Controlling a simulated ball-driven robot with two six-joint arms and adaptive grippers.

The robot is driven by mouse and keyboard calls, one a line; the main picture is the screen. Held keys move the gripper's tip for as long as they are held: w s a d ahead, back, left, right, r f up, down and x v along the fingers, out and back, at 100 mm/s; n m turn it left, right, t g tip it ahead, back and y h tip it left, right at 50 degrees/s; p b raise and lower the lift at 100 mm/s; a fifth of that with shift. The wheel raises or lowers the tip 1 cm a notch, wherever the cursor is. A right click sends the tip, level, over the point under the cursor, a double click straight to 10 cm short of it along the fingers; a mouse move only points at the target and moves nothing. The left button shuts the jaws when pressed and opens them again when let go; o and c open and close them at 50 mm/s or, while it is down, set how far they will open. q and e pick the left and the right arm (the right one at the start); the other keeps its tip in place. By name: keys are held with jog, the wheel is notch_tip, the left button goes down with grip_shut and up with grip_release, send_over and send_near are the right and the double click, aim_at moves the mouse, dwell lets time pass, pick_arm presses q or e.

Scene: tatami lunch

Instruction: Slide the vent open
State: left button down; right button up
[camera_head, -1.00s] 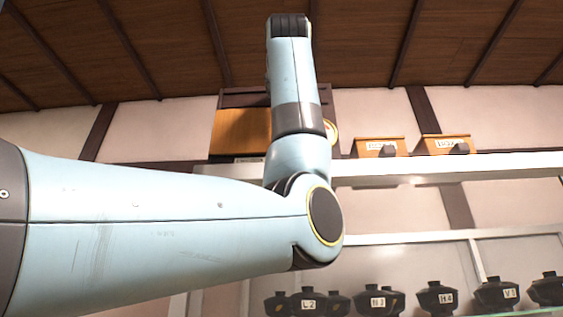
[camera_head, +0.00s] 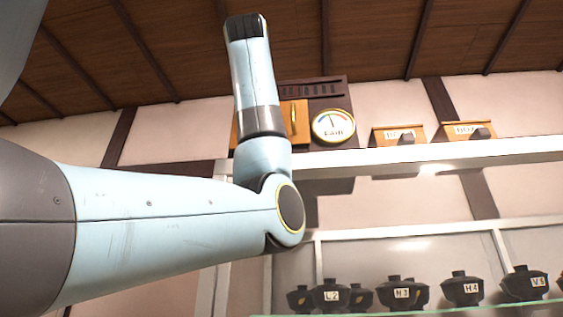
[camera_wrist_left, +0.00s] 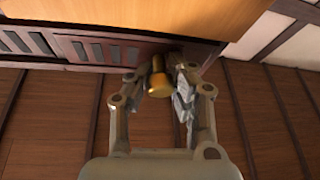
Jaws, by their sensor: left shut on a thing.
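The vent is a dark slotted panel (camera_head: 320,90) with an orange wooden door (camera_head: 303,112) over part of it, high on the wall in the head view. A slim brass piece (camera_head: 293,118) shows on the door. In the left wrist view the wooden door (camera_wrist_left: 190,15) fills the top, with the dark slotted panel (camera_wrist_left: 95,50) below it. My left gripper (camera_wrist_left: 170,75) is shut on a brass knob (camera_wrist_left: 159,86) close to the panel. In the head view my left arm hides the gripper and part of the door. My right gripper is not in view.
A round dial (camera_head: 333,126) marked FAIR is right of the door. Two labelled wooden boxes (camera_head: 398,136) (camera_head: 470,131) stand on a white shelf (camera_head: 440,153). Several labelled dark lidded bowls (camera_head: 403,294) stand below. A dark ceiling (camera_head: 370,35) is overhead.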

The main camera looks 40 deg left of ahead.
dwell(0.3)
pick_arm(q)
jog(key=c, duration=1.6)
grip_release()
jog(key=o, duration=0.5)
jog(key=shift+s+a, duration=0.15)
jog(key=shift+a, duration=0.15)
jog(key=shift+d, duration=0.15)
jog(key=shift+d, duration=0.1)
jog(key=v, duration=1.1)
jog(key=shift+s+d+f, duration=0.2)
jog(key=shift+s+f, duration=0.05)
jog(key=shift+f, duration=0.05)
